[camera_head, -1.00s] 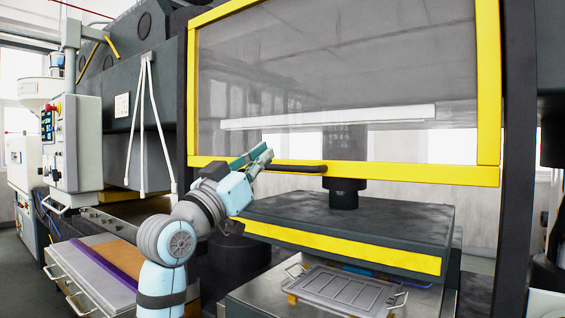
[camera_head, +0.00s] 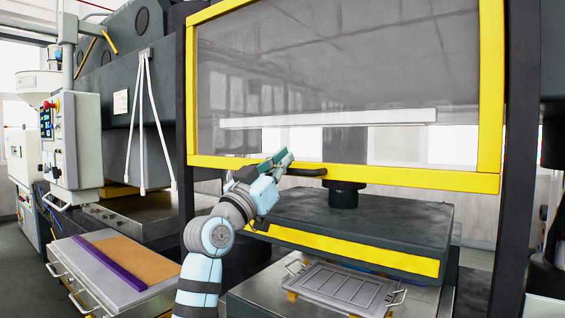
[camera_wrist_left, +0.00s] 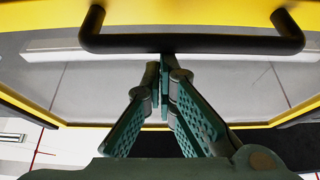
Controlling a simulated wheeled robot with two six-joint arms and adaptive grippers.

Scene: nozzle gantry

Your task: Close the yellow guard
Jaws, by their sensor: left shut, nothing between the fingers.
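The yellow guard (camera_head: 410,177) is a yellow frame around a see-through panel, raised above the press's working area. A black bar handle (camera_head: 305,172) sits on its lower rail. My left gripper (camera_head: 283,157) is shut and empty, in front of the lower rail and overlapping the handle's left part. In the left wrist view, the handle (camera_wrist_left: 190,43) crosses the top, with the guard's yellow rail (camera_wrist_left: 180,14) behind it. The gripper's fingertips (camera_wrist_left: 164,62) are close to the handle's middle; I cannot tell whether they touch it. My right gripper is not in view.
Below the guard is a dark press plate (camera_head: 345,222) with a yellow front strip. A grey tray with handles (camera_head: 342,286) lies under it. At left stand a control box (camera_head: 62,140) and a bench (camera_head: 100,270) with a purple strip. The space between guard and plate looks open.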

